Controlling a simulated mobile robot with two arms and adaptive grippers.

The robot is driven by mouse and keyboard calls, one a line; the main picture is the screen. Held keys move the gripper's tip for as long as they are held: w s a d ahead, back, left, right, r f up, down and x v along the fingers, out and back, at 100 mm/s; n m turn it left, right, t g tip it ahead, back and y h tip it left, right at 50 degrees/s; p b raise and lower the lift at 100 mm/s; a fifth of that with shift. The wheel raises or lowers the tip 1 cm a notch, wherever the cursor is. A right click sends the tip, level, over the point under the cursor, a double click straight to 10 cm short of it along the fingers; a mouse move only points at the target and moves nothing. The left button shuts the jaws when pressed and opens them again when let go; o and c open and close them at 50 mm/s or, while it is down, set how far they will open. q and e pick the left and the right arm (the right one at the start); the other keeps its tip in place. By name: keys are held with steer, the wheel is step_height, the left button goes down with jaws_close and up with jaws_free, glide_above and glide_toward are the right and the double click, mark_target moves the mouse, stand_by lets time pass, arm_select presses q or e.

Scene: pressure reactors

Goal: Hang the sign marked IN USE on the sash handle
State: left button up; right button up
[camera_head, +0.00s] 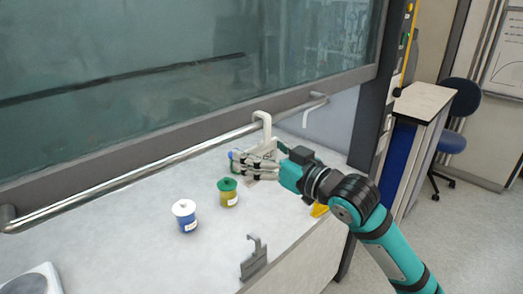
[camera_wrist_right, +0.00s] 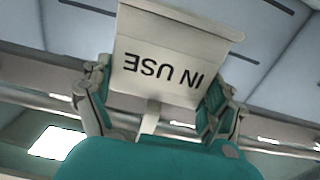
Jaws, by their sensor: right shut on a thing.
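The sash handle (camera_head: 130,172) is a long metal bar along the lower edge of the glass sash in the head view. My right gripper (camera_head: 252,164) is shut on the IN USE sign, just below the right part of the bar. The sign's pale hook (camera_head: 262,119) rises to the bar's height and overlaps it; I cannot tell whether it rests on the bar. In the right wrist view the IN USE sign (camera_wrist_right: 165,70) sits between the two fingers, its lettering upside down in the picture. The fingers hide most of the sign in the head view. My left gripper is not in view.
A blue-and-white jar (camera_head: 186,216) and a green-lidded yellow jar (camera_head: 228,192) stand on the worktop (camera_head: 130,262). A grey hooked piece (camera_head: 253,260) is at its front edge. A white device (camera_head: 32,281) is at lower left. A blue chair (camera_head: 455,138) stands far right.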

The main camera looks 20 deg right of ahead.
steer(key=shift+s+f, duration=0.1)
steer(key=shift+s, duration=0.1)
steer(key=shift+w+f, duration=0.1)
steer(key=shift+w, duration=0.15)
steer(key=o, duration=1)
steer(key=shift+o, duration=0.5)
steer(key=shift+s+d, duration=0.15)
steer(key=shift+s, duration=0.2)
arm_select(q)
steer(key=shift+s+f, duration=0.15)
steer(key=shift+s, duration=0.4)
arm_select(e)
steer(key=v, duration=0.7)
